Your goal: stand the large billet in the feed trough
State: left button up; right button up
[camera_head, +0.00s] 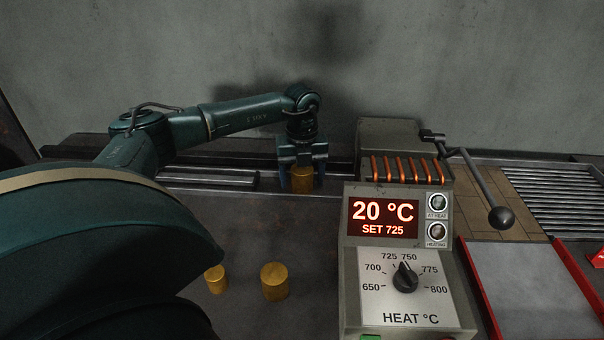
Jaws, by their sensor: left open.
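A brass-coloured billet (303,182), which looks like the large one, stands upright at the right end of the feed trough (215,179), just left of the heater coil. My left gripper (302,174) points down over it from above, its fingers open on either side of the billet. The gripper hides the billet's top, and I cannot tell whether the fingers touch it. Two other billets stand on the dark table nearer me: a small one (215,279) and a mid-sized one (274,281). My right gripper is not in view.
The copper heater coil (408,170) is right of the gripper. The control box (408,265) reads 20 °C, SET 725. A ball-ended lever (500,217) leans over a brown tiled surface (500,200). A red-edged tray (520,285) and a roller rack (560,195) lie right.

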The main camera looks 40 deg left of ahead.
aim_at(302, 169)
pick_arm(q)
jog(key=shift+r, duration=0.1)
notch_tip(302, 169, up, 12)
jog(key=shift+b, duration=0.3)
dwell(0.7)
